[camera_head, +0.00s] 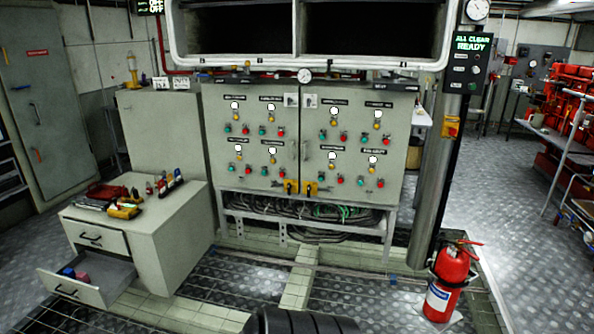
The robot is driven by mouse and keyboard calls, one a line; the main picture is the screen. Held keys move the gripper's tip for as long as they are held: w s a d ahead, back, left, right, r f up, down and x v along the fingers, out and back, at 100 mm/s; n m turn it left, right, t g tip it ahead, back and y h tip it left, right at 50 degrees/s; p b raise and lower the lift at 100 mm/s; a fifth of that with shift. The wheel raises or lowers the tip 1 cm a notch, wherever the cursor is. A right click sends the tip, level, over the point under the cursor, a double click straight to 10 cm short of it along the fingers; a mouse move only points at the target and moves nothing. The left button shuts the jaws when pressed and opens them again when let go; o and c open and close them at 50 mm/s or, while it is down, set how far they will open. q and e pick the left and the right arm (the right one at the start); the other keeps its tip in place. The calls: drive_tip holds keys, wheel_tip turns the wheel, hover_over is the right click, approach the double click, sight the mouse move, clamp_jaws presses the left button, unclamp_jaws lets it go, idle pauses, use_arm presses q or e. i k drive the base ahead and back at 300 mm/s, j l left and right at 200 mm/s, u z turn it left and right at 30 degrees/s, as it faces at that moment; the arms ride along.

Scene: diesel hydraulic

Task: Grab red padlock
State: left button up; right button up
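No padlock can be made out for certain. An open drawer (118,272) in the low grey cabinet (168,236) at the left holds a small blue item (68,272) and a small red item (82,277), side by side. They could be padlocks, but they are too small to tell. On the cabinet top, several small red items stand near the back, among them a red item (150,187) whose shape is unclear. Neither of my grippers is in view.
A red bag (107,192) and yellow tools (125,210) lie on the cabinet top. A grey control panel (260,145) with buttons stands in the middle. A red fire extinguisher (446,284) stands at the right. The metal floor (225,283) before the panel looks clear.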

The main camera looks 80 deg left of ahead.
sight(150, 191)
drive_tip(key=k+j+u, duration=0.1)
drive_tip(key=u, duration=0.4)
drive_tip(key=j+u, duration=0.25)
drive_tip(key=u, duration=0.25)
drive_tip(key=j+u, duration=0.2)
drive_tip(key=u, duration=0.3)
drive_tip(key=j+u, duration=0.2)
drive_tip(key=u, duration=0.3)
drive_tip(key=j+u, duration=0.2)
drive_tip(key=u, duration=0.3)
drive_tip(key=i+j+u, duration=0.45)
drive_tip(key=j, duration=0.2)
drive_tip(key=i+j+u, duration=0.45)
drive_tip(key=i, duration=0.15)
drive_tip(key=i+j, duration=0.5)
drive_tip(key=i, duration=0.2)
